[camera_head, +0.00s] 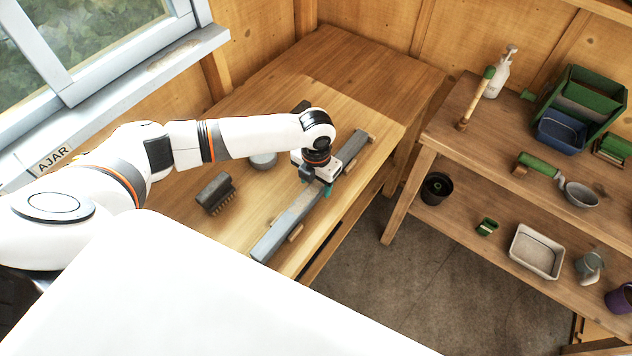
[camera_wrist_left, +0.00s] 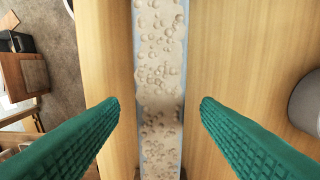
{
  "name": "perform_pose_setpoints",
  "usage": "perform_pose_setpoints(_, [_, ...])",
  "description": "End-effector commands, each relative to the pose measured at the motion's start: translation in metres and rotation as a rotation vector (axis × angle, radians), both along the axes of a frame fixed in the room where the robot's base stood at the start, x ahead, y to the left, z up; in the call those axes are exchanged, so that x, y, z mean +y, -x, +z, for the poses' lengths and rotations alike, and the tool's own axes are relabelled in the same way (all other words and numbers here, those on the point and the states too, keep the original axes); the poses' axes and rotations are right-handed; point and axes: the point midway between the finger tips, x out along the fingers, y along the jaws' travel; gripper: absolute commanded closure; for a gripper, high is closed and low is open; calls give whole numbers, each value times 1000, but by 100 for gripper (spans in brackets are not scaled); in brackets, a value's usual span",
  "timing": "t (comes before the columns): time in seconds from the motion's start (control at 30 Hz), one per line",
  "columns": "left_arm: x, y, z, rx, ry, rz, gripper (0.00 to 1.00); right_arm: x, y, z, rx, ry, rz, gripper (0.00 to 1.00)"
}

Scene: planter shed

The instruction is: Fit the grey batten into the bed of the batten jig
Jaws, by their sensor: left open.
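A long grey batten-like strip (camera_head: 285,225) lies along the right side of the workbench, its near end towards the front. Wooden blocks (camera_head: 295,232) show beside it, and its far part is partly covered by my arm. I cannot tell clearly where batten and jig bed divide. In the left wrist view the strip (camera_wrist_left: 160,50) runs top to bottom, with a pale pebbled face and blue-grey edges. My left gripper (camera_head: 316,184) is over its middle. In the wrist view the open green fingers (camera_wrist_left: 160,106) stand on either side, apart from it.
A dark brush (camera_head: 215,193) and a round grey object (camera_head: 263,160) lie left of the strip; the round one also shows in the wrist view (camera_wrist_left: 306,104). A shelf bench (camera_head: 465,150) with pots and tools stands right, across open floor (camera_head: 430,285). A window is at left.

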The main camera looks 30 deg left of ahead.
Motion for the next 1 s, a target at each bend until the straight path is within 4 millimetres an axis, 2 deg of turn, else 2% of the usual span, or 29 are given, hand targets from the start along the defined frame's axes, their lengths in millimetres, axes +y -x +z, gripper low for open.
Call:
perform_pose_setpoints(0.4, [0, -1, 82, -7, 0, -1, 42, 0, 0, -20, 0, -1, 0, 64])
perform_pose_setpoints(0.5, [0, -1, 97, -5, -1, -2, 42, 1, 0, -23, 0, -1, 0, 64])
perform_pose_setpoints(0.7, [0, 0, 112, -3, -1, 0, 42, 1, 0, -25, 0, -1, 0, 64])
perform_pose_setpoints(1.0, [0, 0, 113, -2, -1, -1, 42, 1, 0, -24, 0, -1, 0, 64])
